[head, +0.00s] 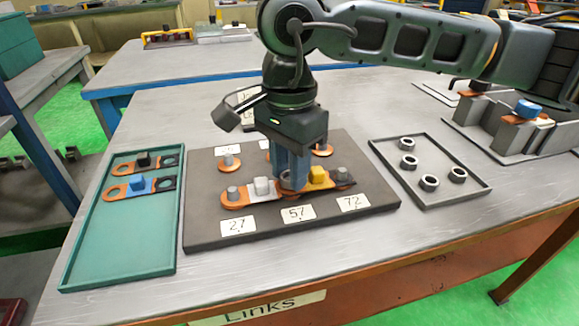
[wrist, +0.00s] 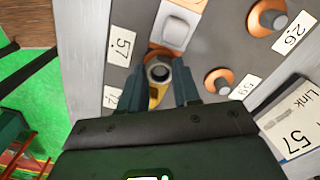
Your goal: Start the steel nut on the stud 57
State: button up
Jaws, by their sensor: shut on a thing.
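My gripper (head: 292,178) points straight down over the middle of the front row on the dark board, behind the label 57 (head: 298,214). The nut is over the place of stud 57; the stud is mostly hidden, and I cannot tell whether the threads engage. A copper link with a white block (head: 262,187) lies to the left, and one with a yellow block (head: 318,175) to the right.
The dark board (head: 215,236) also bears rear studs with copper rings (head: 229,162). A grey tray (head: 440,198) at right holds several nuts (head: 429,182). A green tray (head: 118,254) at left holds two links (head: 138,187). Bare table lies in front of the board.

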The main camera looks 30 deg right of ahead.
jog(key=shift+f, duration=0.15)
dwell(0.4)
jog(key=shift+f+m+b, duration=0.1)
jog(key=shift+m+b, duration=0.45)
jog(key=shift+m, duration=0.25)
jog(key=m+b, duration=0.2)
jog(key=m, duration=0.2)
jog(key=shift+m, duration=0.4)
jog(key=o, duration=1)
jog(key=shift+r, duration=0.25)
jog(key=shift+r+p, duration=1.3)
jog(key=shift+r, duration=2.15)
